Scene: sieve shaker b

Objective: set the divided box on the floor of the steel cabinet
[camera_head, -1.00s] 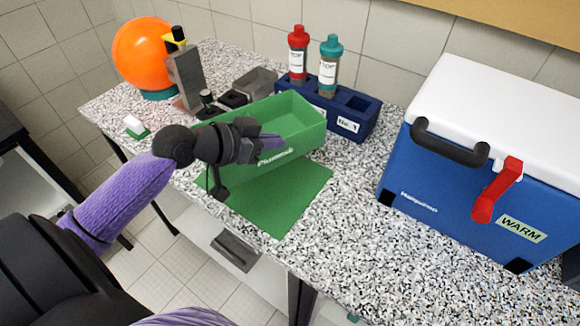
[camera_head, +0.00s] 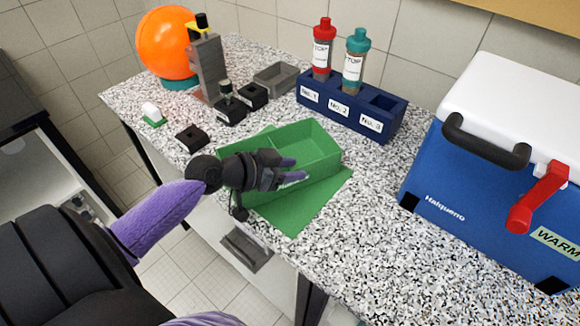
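The divided box (camera_head: 318,140) is green, open-topped and has an inner partition. In the head view it is at or just above the green mat (camera_head: 304,216), at the middle of the counter; I cannot tell whether it touches. My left gripper (camera_head: 292,170) is at the box's near wall and appears shut on it, one finger on the inner side and one on the outer. The gripper hides part of the box. A cabinet with an open, pale interior (camera_head: 28,172) shows at the left edge, partly cut off. My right gripper is not in view.
A blue rack (camera_head: 340,108) holds red-capped and teal-capped bottles behind the box. A blue cooler (camera_head: 470,205) with a white lid stands at right. An orange ball (camera_head: 165,42), a grey stand (camera_head: 208,68) and small dark blocks occupy the far left. The front right counter is clear.

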